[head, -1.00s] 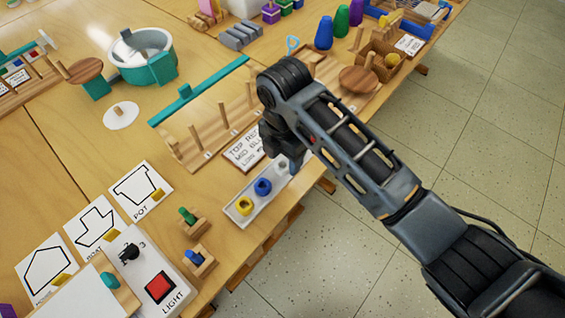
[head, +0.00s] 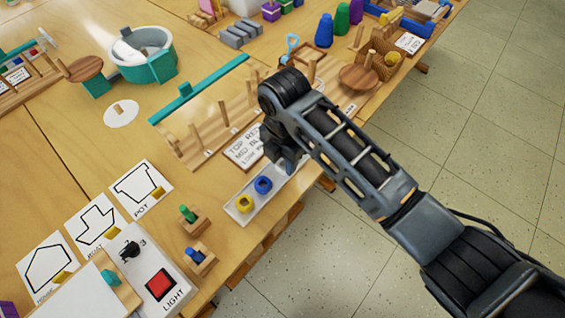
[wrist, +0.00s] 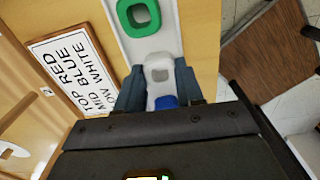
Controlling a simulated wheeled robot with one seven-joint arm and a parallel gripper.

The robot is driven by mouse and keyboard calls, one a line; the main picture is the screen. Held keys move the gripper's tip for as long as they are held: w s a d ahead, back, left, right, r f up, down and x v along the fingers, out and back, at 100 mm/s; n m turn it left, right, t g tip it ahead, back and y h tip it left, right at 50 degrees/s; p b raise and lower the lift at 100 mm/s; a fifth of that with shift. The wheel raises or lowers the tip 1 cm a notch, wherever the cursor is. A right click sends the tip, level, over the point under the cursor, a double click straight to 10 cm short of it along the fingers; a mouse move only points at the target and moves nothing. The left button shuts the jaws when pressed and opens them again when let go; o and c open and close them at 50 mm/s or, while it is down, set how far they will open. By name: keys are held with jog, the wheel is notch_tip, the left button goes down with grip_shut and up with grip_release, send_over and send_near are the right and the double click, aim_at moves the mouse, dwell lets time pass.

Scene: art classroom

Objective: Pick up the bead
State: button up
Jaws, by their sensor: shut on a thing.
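My gripper (wrist: 159,88) is shut on a white bead (wrist: 158,66), with one dark finger on each side of it in the wrist view. The bead is rounded, with a squarish opening in its top. It is still over the white tray (wrist: 127,48), between a green bead (wrist: 139,14) and a blue bead (wrist: 166,102) that the gripper partly covers. In the head view my gripper (head: 287,163) is low at the right end of the tray (head: 232,209). The blue bead (head: 263,185) and a yellow bead (head: 244,203) show there. The arm hides the white and green beads.
A sign (head: 245,147) reading top red, mid blue, low white lies beside the tray. A wooden peg rack (head: 212,135) with a teal bar stands behind it. Pegged blocks (head: 194,220) and a light box (head: 160,287) are at lower left. The table edge is close on the right.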

jog(key=shift+r, duration=0.1)
jog(key=shift+r, duration=0.55)
notch_tip(320, 180, up, 3)
jog(key=shift+f, duration=0.1)
jog(key=w+d+r+b, duration=0.1)
jog(key=w+d+r, duration=0.2)
jog(key=d+r, duration=0.4)
jog(key=d, duration=0.4)
jog(key=shift+w, duration=0.25)
